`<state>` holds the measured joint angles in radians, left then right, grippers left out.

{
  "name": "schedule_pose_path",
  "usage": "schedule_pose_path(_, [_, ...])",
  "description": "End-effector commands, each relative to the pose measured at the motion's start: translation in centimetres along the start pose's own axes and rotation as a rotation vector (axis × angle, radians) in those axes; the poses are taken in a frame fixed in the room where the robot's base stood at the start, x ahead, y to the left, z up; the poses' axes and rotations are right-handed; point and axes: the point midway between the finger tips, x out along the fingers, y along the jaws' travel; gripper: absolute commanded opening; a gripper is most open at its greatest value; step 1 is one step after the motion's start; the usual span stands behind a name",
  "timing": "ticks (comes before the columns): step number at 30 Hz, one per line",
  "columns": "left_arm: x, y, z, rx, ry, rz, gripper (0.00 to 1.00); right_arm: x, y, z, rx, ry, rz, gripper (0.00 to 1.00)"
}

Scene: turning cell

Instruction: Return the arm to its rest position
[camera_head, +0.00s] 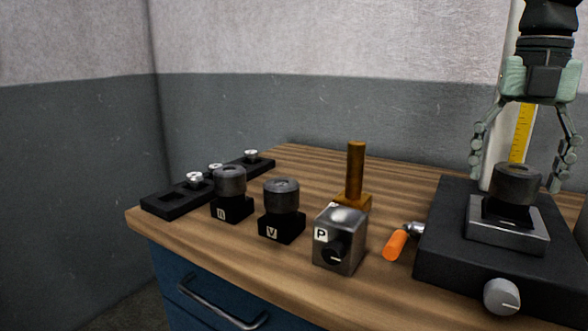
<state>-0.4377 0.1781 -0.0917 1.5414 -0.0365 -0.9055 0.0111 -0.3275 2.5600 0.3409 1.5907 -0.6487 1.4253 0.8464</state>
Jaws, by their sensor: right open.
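My right gripper (522,165) comes down from the top right in the head view. Its fingers are spread wide, with nothing held between them. It hangs over the black machine base (440,235) at the right. A dark round-topped part (516,183) sits on a grey metal plate (507,233) on that base, below and between the fingertips. Whether a fingertip touches the part I cannot tell. My left gripper is not in view.
A black rack (172,202) lies at the left. The bench's back middle is clear.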

Motion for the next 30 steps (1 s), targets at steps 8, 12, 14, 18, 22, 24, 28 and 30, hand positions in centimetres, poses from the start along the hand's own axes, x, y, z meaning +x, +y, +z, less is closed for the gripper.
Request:
schedule_pose_path(8, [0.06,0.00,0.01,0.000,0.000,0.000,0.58,0.02,0.00,0.00,-0.355,0.000,0.000,0.77])
schedule_pose_path(12, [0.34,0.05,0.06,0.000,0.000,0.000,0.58,0.09,0.01,0.02,-0.534,-0.001,0.000,0.77])
schedule_pose_path(14, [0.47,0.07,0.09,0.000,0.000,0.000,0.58,0.10,0.01,0.03,-0.610,-0.001,0.001,0.77])
schedule_pose_path(18, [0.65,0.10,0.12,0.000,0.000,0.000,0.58,0.07,0.00,0.04,-0.794,-0.001,0.001,0.77])
schedule_pose_path(22, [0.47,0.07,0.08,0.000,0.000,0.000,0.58,-0.07,0.02,-0.02,-0.971,0.001,0.002,0.77])
schedule_pose_path(24, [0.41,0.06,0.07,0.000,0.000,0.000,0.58,-0.06,0.00,0.01,-1.060,0.000,0.002,0.77])
schedule_pose_path(28, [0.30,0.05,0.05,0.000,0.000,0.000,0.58,-0.01,0.01,0.00,-1.190,0.001,0.002,0.77])
schedule_pose_path(30, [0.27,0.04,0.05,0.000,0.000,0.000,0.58,-0.01,0.00,0.00,-1.240,0.000,0.001,0.77])
